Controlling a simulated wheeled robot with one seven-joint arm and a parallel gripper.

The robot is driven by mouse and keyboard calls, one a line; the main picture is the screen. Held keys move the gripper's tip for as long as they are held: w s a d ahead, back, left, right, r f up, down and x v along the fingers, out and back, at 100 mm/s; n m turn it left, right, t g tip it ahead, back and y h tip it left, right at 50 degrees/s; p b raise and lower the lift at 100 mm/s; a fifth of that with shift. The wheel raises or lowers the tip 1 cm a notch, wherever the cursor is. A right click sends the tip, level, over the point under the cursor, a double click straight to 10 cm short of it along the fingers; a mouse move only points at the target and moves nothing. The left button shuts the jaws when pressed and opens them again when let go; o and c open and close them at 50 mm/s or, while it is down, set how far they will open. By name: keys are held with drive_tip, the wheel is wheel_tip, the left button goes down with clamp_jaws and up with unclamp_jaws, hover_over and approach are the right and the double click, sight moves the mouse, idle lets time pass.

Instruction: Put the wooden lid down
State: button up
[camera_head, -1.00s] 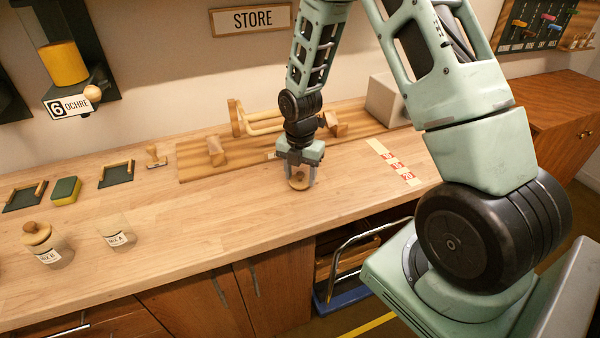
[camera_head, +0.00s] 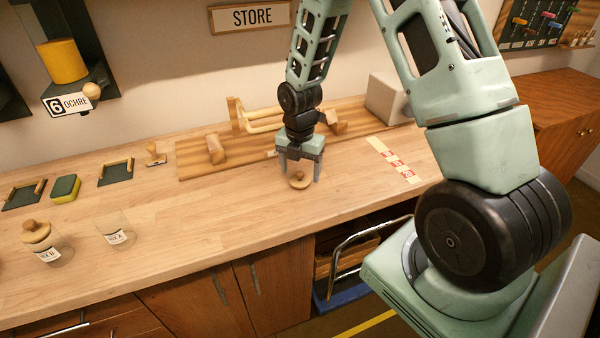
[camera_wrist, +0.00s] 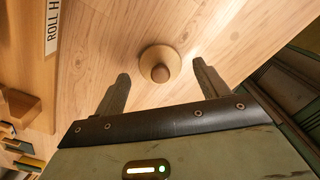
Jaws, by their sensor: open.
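The wooden lid (camera_head: 300,181) is a small round disc with a knob on top. It lies flat, knob up, on the bare worktop (camera_head: 240,205), back from the front edge. My gripper (camera_head: 299,172) is open just above and behind the lid, its fingers spread wide and apart from it. In the wrist view the lid (camera_wrist: 160,66) sits beyond and between the two open fingertips (camera_wrist: 160,80), with nothing held.
A wooden rack board (camera_head: 225,165) with pegs lies behind. A strip with red marks (camera_head: 393,160) lies to the right. To the left stand a lidded jar labelled MIX B (camera_head: 42,241), an open glass jar labelled MIX A (camera_head: 116,234) and a green-yellow sponge (camera_head: 65,188).

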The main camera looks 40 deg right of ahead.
sight(300, 172)
wheel_tip(300, 172, up, 10)
drive_tip(key=b, duration=0.1)
drive_tip(key=s+a+r+m, duration=0.3)
drive_tip(key=s+a, duration=0.1)
drive_tip(key=a, duration=0.6)
drive_tip(key=s+a+r+m, duration=0.1)
drive_tip(key=s+a+m, duration=0.5)
drive_tip(key=s, duration=0.4)
drive_tip(key=s+a+r+m, duration=0.2)
drive_tip(key=s+a+m, duration=0.5)
drive_tip(key=s, duration=0.3)
drive_tip(key=shift+s+a+r+y, duration=0.2)
drive_tip(key=shift+a+y, duration=0.1)
drive_tip(key=shift+a, duration=0.45)
